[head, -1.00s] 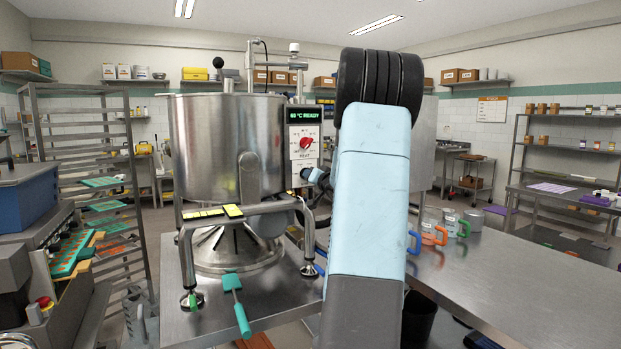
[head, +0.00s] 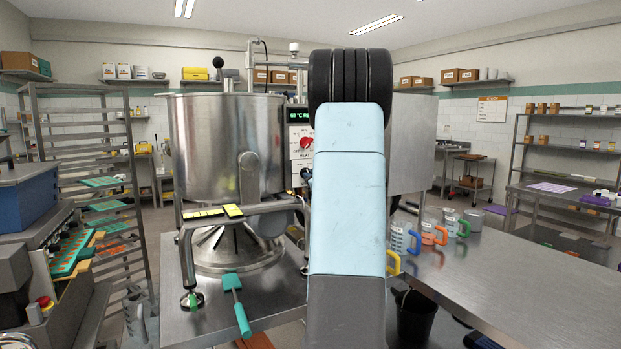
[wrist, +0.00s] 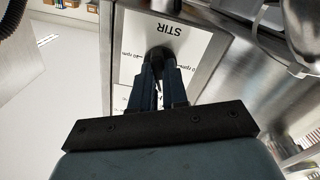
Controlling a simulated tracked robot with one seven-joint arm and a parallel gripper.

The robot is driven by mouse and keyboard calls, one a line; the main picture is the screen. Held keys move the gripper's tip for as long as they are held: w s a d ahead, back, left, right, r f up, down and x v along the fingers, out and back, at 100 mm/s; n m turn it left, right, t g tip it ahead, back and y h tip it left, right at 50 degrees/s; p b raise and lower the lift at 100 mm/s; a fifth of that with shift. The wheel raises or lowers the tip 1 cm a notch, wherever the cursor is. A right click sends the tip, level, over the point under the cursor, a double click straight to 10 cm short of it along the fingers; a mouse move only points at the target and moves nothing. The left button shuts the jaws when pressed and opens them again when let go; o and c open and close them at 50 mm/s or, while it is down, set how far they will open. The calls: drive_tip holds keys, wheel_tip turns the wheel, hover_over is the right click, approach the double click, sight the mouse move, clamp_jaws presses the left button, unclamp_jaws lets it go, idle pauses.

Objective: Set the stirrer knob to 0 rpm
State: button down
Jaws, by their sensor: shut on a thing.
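The stirrer knob (wrist: 160,53) shows in the wrist view as a dark round shape on a white plate (wrist: 187,45) marked STIR, with rpm labels to its sides. My gripper (wrist: 160,72) is shut on the knob, its two dark blue fingers close together at it. The fingers hide much of the knob, so I cannot tell its setting. In the head view my own arm covers the stirrer dial. The steel kettle (head: 225,150) stands left of my arm, with the control box and a red heat knob (head: 306,142) beside it.
A teal spatula (head: 238,308) lies on the steel table near the kettle's feet. Several jugs with coloured handles (head: 432,232) stand on the bench right of my arm. A tray rack (head: 90,190) is at the left.

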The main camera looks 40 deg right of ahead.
drive_tip(key=n, duration=1.3)
drive_tip(key=shift+a+f, duration=0.1)
drive_tip(key=shift+f, duration=0.2)
idle(0.3)
drive_tip(key=c, duration=1.1)
unclamp_jaws()
drive_tip(key=shift+r, duration=0.1)
drive_tip(key=shift+c, duration=0.2)
drive_tip(key=shift+r, duration=0.1)
drive_tip(key=v, duration=1.3)
drive_tip(key=shift+s, duration=0.35)
